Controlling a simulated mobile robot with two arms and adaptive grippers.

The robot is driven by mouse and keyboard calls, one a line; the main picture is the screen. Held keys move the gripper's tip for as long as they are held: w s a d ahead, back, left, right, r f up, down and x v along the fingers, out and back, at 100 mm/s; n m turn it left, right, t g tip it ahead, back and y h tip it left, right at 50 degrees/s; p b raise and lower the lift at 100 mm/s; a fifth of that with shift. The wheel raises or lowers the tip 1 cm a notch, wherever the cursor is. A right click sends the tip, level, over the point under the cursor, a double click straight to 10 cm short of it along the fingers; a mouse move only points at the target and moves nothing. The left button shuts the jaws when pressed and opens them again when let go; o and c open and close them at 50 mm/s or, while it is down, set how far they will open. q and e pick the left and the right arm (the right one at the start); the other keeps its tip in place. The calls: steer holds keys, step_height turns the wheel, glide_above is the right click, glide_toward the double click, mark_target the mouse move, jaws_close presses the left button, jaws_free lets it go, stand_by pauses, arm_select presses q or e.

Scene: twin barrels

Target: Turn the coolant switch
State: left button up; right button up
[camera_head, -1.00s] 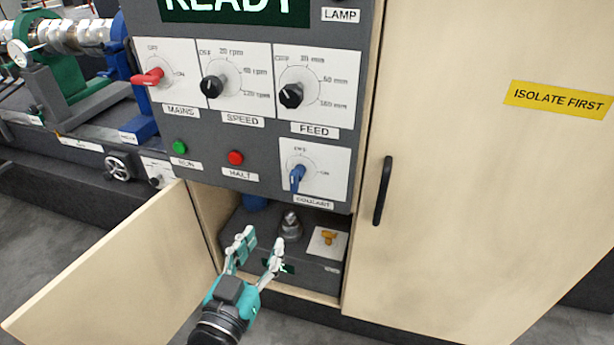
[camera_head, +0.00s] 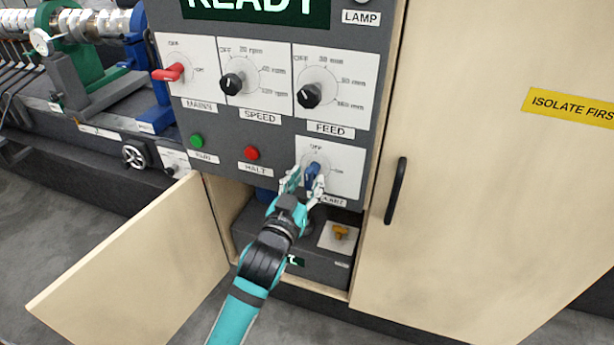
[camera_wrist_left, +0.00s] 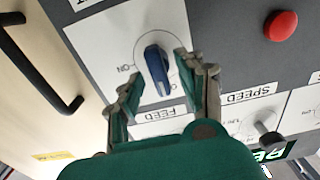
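The coolant switch is a blue knob (camera_head: 313,172) on a white plate (camera_head: 345,160) at the lower right of the grey panel. OFF is printed above it and ON to its right. My left gripper (camera_head: 304,182) is in front of the knob, with fingers apart on either side of it. In the left wrist view the blue knob (camera_wrist_left: 157,68) stands between the open fingers (camera_wrist_left: 158,88), with gaps on both sides. The gripper partly covers the COOLANT label. My right gripper is not in view.
Red MAINS (camera_head: 170,73), black SPEED (camera_head: 232,83) and black FEED (camera_head: 310,95) knobs sit above, with green RUN (camera_head: 197,141) and red HALT (camera_head: 251,153) buttons at left. An open cabinet door (camera_head: 135,270) stands lower left; a closed door with a black handle (camera_head: 396,190) is at right.

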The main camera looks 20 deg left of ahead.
arm_select(q)
steer(key=shift+w, duration=0.3)
steer(key=shift+c, duration=0.4)
jaws_close()
